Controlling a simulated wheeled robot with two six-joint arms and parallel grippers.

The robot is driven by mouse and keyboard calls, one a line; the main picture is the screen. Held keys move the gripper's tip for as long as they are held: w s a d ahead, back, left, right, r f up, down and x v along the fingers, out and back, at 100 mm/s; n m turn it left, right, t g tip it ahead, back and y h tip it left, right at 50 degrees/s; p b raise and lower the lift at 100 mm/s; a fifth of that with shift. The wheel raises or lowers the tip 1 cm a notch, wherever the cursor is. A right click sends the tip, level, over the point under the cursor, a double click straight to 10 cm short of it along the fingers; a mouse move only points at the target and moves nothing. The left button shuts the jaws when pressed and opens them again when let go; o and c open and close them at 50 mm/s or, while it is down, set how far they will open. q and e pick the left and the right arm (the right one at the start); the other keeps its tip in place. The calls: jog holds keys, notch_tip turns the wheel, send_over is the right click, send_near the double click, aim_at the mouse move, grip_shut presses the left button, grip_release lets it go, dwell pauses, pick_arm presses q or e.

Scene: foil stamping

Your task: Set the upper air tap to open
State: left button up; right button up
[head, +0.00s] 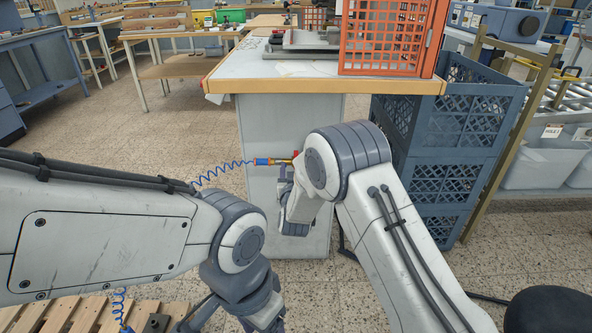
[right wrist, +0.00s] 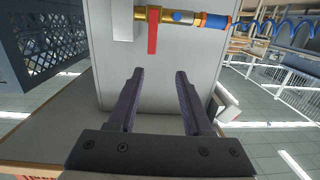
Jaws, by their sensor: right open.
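The air tap (right wrist: 153,30) is a brass valve on a pale cabinet side, with a red lever standing crosswise to the brass pipe in the right wrist view. A blue-and-orange hose fitting (right wrist: 213,22) is joined to the pipe. In the head view the brass tap (head: 286,160) is partly hidden behind my right arm. My right gripper (right wrist: 157,73) is open and empty, its fingertips pointing toward the cabinet side and apart from the lever. My left gripper (head: 242,312) is at the bottom of the head view, partly cut off; its jaws cannot be made out.
A workbench (head: 285,85) stands above the tap, with an orange crate (head: 385,38) on its top. Blue stacked crates (head: 450,130) stand close on the right. A blue coiled hose (head: 222,170) hangs left of the tap. A wooden pallet (head: 60,315) lies at lower left.

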aim_at(296, 152)
jog(key=shift+t+h, duration=0.3)
jog(key=shift+t, duration=0.1)
jog(key=w, duration=0.3)
jog(key=w+b, duration=0.1)
jog(key=w, duration=0.3)
jog(key=w+d+f+b, duration=0.1)
jog(key=w, duration=0.3)
jog(key=shift+f, duration=0.1)
pick_arm(q)
notch_tip(296, 152, down, 3)
jog(key=shift+r, duration=0.2)
pick_arm(e)
grip_shut()
